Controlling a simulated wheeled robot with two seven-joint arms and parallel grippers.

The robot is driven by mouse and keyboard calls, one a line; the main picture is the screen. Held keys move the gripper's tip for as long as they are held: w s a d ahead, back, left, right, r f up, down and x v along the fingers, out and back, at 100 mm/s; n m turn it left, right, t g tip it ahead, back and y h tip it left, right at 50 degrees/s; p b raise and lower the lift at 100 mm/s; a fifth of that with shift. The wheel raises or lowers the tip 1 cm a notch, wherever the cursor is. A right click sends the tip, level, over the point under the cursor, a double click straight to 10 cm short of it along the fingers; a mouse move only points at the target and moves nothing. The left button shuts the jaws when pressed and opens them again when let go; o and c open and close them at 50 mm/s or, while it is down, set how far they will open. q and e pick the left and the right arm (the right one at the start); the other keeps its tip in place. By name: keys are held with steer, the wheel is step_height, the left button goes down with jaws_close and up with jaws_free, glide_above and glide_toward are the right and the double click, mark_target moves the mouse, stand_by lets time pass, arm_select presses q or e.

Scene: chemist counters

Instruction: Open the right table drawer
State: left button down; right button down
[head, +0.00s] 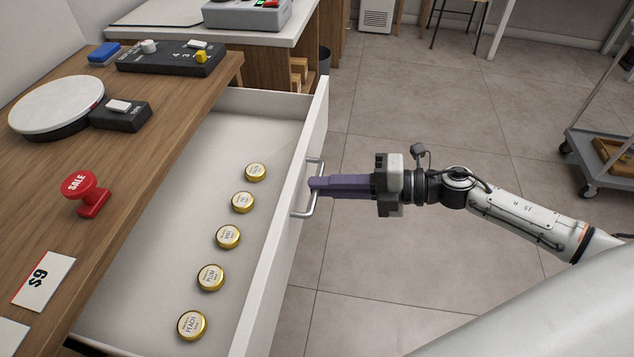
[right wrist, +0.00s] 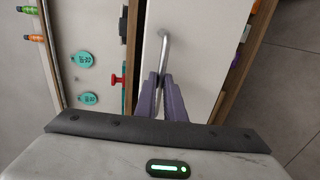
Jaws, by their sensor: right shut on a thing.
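The white table drawer (head: 262,238) stands pulled out from the wooden table (head: 130,150), with its inside showing. Several small round gold-rimmed tins (head: 228,237) lie in a row on its floor. The metal bar handle (head: 310,200) is on the drawer's outer front. My right gripper (head: 318,186), with purple fingers, is shut on the handle. In the right wrist view the fingers (right wrist: 163,98) close around the handle bar (right wrist: 163,55). My left gripper is not in view.
A grey cart (head: 600,160) stands at the far right. The tiled floor (head: 400,110) beside the drawer is clear.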

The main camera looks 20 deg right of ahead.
steer(key=shift+s+d, duration=0.1)
steer(key=shift+d, duration=0.1)
steer(key=c, duration=1.9)
jaws_free()
steer(key=shift+o, duration=0.2)
steer(key=v, duration=1)
steer(key=shift+d, duration=0.1)
